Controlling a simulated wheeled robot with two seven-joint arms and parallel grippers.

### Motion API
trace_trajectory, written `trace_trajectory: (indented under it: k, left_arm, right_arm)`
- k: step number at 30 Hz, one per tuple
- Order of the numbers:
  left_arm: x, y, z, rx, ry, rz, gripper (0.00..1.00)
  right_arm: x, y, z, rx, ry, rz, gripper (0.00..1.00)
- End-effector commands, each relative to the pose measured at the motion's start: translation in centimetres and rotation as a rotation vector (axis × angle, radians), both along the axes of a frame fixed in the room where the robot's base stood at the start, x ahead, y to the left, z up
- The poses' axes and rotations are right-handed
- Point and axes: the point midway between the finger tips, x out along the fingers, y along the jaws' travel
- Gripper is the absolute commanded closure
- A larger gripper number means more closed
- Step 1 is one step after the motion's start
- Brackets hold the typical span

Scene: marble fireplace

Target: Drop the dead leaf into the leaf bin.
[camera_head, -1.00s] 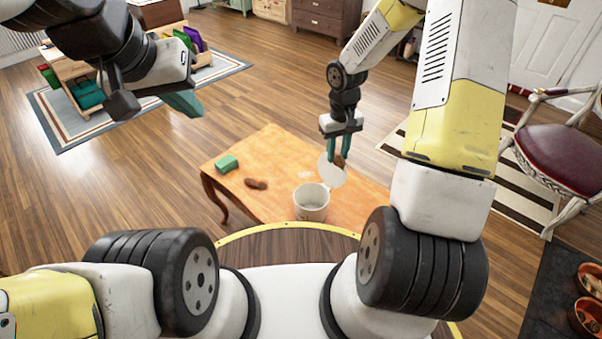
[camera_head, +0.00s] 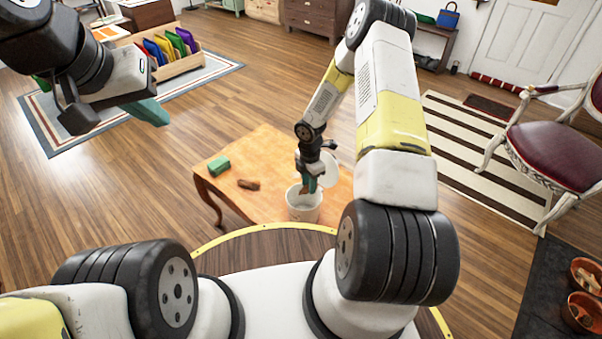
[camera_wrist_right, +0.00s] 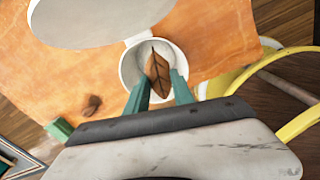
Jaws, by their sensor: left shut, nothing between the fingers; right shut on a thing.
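The dead leaf (camera_wrist_right: 157,72) is brown and pointed, held between the green fingers of my right gripper (camera_wrist_right: 158,90) in the right wrist view. My right gripper (camera_head: 308,188) is over the mouth of the leaf bin in the head view. The leaf bin (camera_head: 303,213) is a white round pail on the wooden table, its white lid (camera_head: 328,172) raised behind the mouth. The bin's rim (camera_wrist_right: 127,68) surrounds the leaf in the right wrist view; how deep the leaf sits is unclear. My left gripper (camera_head: 150,112) is shut and empty, high at the upper left, away from the table.
On the orange-topped table (camera_head: 262,150) lie a green block (camera_head: 218,165) and a brown object (camera_head: 248,184), left of the bin. A rack of coloured items (camera_head: 170,45) stands on a rug at the upper left. A red-seated chair (camera_head: 560,155) stands at the right.

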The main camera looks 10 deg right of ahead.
Motion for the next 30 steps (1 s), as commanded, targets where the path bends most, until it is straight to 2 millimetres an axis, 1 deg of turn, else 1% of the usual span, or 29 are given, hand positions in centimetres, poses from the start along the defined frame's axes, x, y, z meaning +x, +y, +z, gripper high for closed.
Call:
trace_trajectory:
  k: [1,3,9,14,21,22,24,25,30]
  left_arm:
    - [0.0,0.0,0.0,0.000,0.000,0.000,1.00]
    - [0.0,0.0,0.0,0.000,0.000,0.000,1.00]
    - [0.0,0.0,0.0,0.000,0.000,0.000,1.00]
    - [0.0,0.0,0.0,0.000,0.000,0.000,1.00]
    - [0.0,0.0,0.0,0.000,0.000,0.000,1.00]
    - [0.0,0.0,0.0,0.000,0.000,0.000,1.00]
    - [0.0,0.0,0.0,0.000,0.000,0.000,1.00]
    - [0.0,0.0,0.0,0.000,0.000,0.000,1.00]
    - [0.0,0.0,0.0,0.000,0.000,0.000,1.00]
  right_arm:
    - [-0.1,0.0,-0.7,0.000,0.003,0.001,1.00]
    - [-0.1,0.0,-1.6,0.000,0.002,-0.001,1.00]
    - [0.0,0.0,-3.3,0.000,0.001,-0.002,1.00]
    - [0.0,0.0,-3.8,0.000,0.000,-0.002,1.00]
    - [0.0,0.0,-3.9,0.000,0.000,-0.003,1.00]
    - [0.0,0.0,-3.9,0.000,0.000,-0.003,0.65]
    - [0.0,0.0,-3.9,0.000,0.000,-0.003,0.51]
    - [0.0,0.0,-3.9,0.000,0.000,-0.003,0.46]
    - [0.0,0.0,-3.9,0.000,0.000,-0.003,0.46]
